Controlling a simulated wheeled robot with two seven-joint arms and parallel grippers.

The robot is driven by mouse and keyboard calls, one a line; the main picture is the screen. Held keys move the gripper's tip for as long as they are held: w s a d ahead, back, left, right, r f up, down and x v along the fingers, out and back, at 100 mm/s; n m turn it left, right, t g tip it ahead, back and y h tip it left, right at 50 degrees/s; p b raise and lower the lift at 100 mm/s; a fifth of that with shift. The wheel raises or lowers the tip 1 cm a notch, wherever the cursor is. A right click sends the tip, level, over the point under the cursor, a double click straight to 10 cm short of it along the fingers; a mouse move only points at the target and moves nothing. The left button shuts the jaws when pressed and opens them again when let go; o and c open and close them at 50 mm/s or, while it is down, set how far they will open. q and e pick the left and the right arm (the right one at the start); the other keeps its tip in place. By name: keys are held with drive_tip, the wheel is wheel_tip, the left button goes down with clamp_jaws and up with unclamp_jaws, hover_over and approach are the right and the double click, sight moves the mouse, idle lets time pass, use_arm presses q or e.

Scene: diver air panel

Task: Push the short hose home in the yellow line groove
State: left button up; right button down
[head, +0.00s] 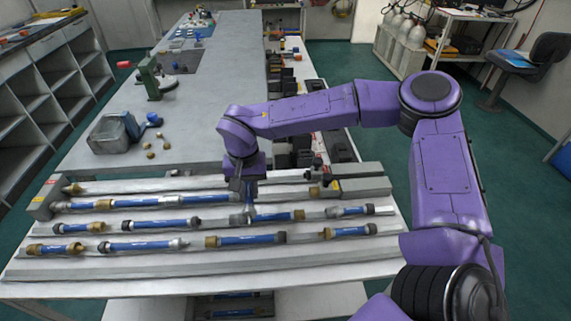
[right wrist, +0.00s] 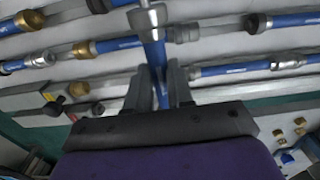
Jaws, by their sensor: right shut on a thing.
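My right gripper (head: 249,190) reaches down over the rows of hoses on the panel. In the right wrist view its fingers (right wrist: 158,90) are shut on a short blue hose (right wrist: 156,55) with a silver end fitting (right wrist: 147,17). The hose stands out lengthwise between the fingers, across the rows. In the head view its lower end (head: 250,214) is near the middle rows; whether it touches a groove cannot be told. Which groove is the yellow line is unclear. My left gripper is not in view.
Several blue hoses with brass or dark fittings lie in the panel rows, such as one at the front left (head: 145,245). A grey-blue box (head: 113,133) and loose brass fittings (head: 151,153) lie on the bench behind. The front of the panel (head: 200,268) is clear.

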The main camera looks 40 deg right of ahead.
drive_tip(key=d+m, duration=0.4)
drive_tip(key=m, duration=1.4)
approach(268, 199)
drive_tip(key=s+d+r, duration=0.1)
drive_tip(key=s+d, duration=0.1)
drive_tip(key=d, duration=0.1)
drive_tip(key=f+b, duration=0.4)
drive_tip(key=b, duration=0.1)
drive_tip(key=shift+w+a+f, duration=0.2)
drive_tip(key=shift+f, duration=0.1)
drive_tip(key=shift+f+b, duration=0.6)
drive_tip(key=shift+f, duration=0.6)
drive_tip(key=shift+w+a, duration=0.45)
drive_tip(key=shift+a, duration=0.25)
drive_tip(key=shift+w+a, duration=0.45)
drive_tip(key=shift+a, duration=0.3)
drive_tip(key=c, duration=0.9)
unclamp_jaws()
